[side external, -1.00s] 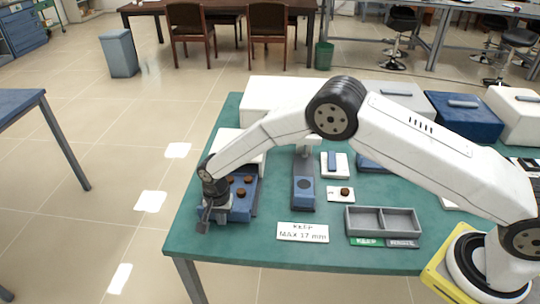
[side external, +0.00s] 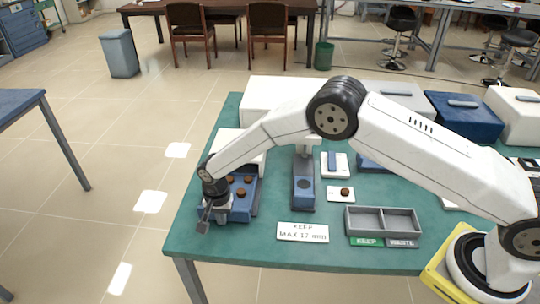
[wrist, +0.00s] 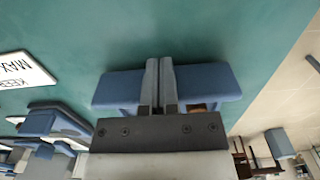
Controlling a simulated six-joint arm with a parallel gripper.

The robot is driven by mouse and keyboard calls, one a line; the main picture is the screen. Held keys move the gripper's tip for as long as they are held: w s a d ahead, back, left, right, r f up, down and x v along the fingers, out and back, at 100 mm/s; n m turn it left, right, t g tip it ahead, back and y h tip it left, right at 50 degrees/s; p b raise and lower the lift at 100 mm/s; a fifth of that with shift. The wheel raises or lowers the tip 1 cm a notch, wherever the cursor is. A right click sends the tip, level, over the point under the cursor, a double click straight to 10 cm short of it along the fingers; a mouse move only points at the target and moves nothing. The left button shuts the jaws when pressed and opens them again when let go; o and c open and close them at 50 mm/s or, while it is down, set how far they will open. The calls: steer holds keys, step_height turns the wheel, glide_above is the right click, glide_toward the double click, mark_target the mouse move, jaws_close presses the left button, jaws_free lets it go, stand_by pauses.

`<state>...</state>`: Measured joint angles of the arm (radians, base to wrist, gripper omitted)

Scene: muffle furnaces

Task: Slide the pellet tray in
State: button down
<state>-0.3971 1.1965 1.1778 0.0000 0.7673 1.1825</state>
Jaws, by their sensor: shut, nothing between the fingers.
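The blue pellet tray (side external: 240,214) is at the left end of the green bench, with several round brown pellets in it. My gripper (side external: 203,226) is at the tray's front left, pointing down, with its fingers shut and empty. In the wrist view the shut fingers (wrist: 158,80) cross the middle of the blue tray front (wrist: 208,80), and a bit of brown shows beside them. I cannot tell whether the fingers touch the tray. My wrist hides part of the tray's left side.
A white unit stands behind the tray. To its right are a blue-grey stand (side external: 303,190), a white card with one pellet (side external: 341,194), a "KEEP MAX 17 mm" sign (side external: 303,232) and a grey two-compartment bin (side external: 383,209). The bench's front left corner is bare.

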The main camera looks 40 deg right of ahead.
mark_target(232, 187)
steer(key=shift+w+d, duration=0.1)
steer(key=shift+w, duration=0.05)
stand_by(0.6)
steer(key=shift+w+d, duration=5.2)
steer(key=shift+w, duration=0.05)
steer(key=shift+s+a, duration=0.3)
steer(key=shift+r, duration=3.45)
steer(key=shift+r, duration=0.1)
